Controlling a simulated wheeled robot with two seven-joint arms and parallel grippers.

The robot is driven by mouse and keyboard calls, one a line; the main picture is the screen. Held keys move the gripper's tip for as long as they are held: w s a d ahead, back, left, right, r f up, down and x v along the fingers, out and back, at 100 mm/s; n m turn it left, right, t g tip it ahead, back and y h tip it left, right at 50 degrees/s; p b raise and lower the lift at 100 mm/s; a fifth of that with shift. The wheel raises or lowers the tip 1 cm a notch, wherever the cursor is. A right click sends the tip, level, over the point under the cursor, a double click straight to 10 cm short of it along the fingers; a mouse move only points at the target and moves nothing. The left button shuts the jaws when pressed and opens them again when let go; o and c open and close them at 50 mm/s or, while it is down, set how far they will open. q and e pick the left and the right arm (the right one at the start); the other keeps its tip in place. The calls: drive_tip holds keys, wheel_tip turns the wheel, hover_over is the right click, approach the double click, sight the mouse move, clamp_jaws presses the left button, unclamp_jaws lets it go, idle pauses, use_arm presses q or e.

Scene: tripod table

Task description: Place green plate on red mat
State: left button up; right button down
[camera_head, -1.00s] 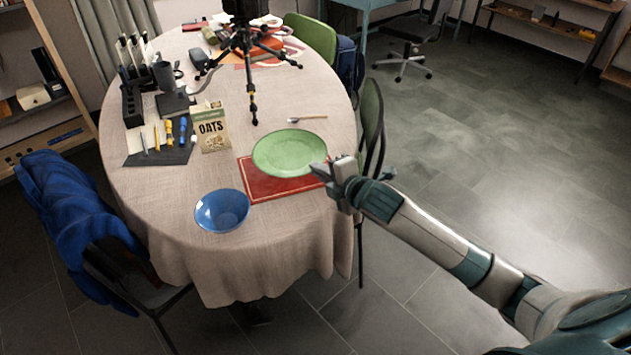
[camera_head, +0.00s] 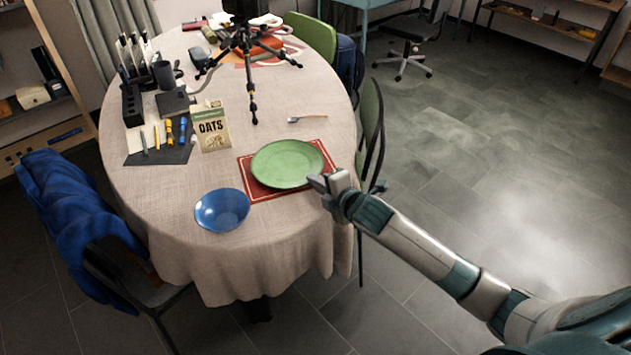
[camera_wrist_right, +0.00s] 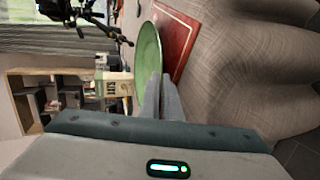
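The green plate (camera_head: 287,163) is roughly level over the red mat (camera_head: 262,193), whose border shows around it. I cannot tell whether the plate touches the mat. My right gripper (camera_head: 328,183) is at the plate's near right rim. In the right wrist view, the gripper's two fingers (camera_wrist_right: 161,92) are close together at the rim of the plate (camera_wrist_right: 148,55) and appear shut on it. The mat (camera_wrist_right: 178,38) lies beside and below the plate there. My left gripper is not in view.
A blue bowl (camera_head: 222,210) stands left of the mat. An oats packet (camera_head: 212,130), a spoon (camera_head: 307,118) and a black tripod (camera_head: 248,60) are farther back. A green chair (camera_head: 370,125) stands close to the table's right edge.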

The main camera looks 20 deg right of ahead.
drive_tip(key=c, duration=2.3)
unclamp_jaws()
drive_tip(key=v, duration=1.2)
drive_tip(key=shift+r, duration=0.1)
